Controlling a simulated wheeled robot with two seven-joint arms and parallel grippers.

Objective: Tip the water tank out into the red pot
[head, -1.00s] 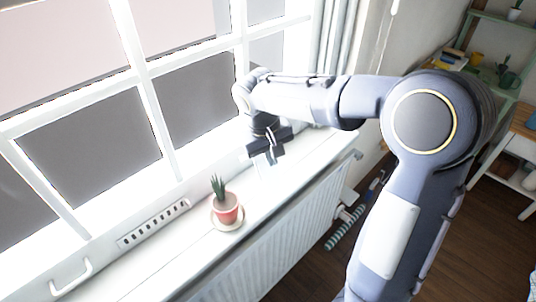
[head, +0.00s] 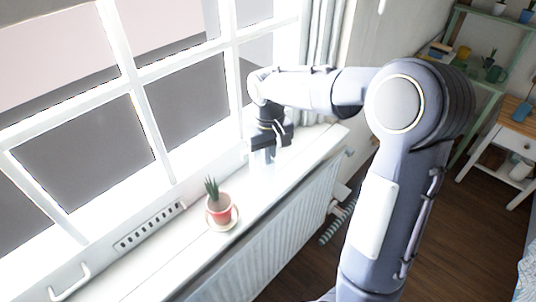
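The red pot (head: 219,211) holds a spiky green plant (head: 211,188) and stands upright on a pale saucer (head: 224,227) on the white windowsill. My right gripper (head: 270,150) is over the sill, beyond the pot and to its right, apart from it. A pale, see-through shape (head: 264,170), perhaps the water tank, shows just below the gripper. It is washed out against the bright sill, so I cannot tell whether the fingers hold it. My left gripper is not in view.
The window frame (head: 167,150) rises behind the sill, with a handle (head: 70,282) at the lower left. A ribbed radiator (head: 262,245) is below the sill. A green shelf (head: 500,22) and a small wooden-topped table (head: 518,138) stand at the right. The sill between pot and gripper looks clear.

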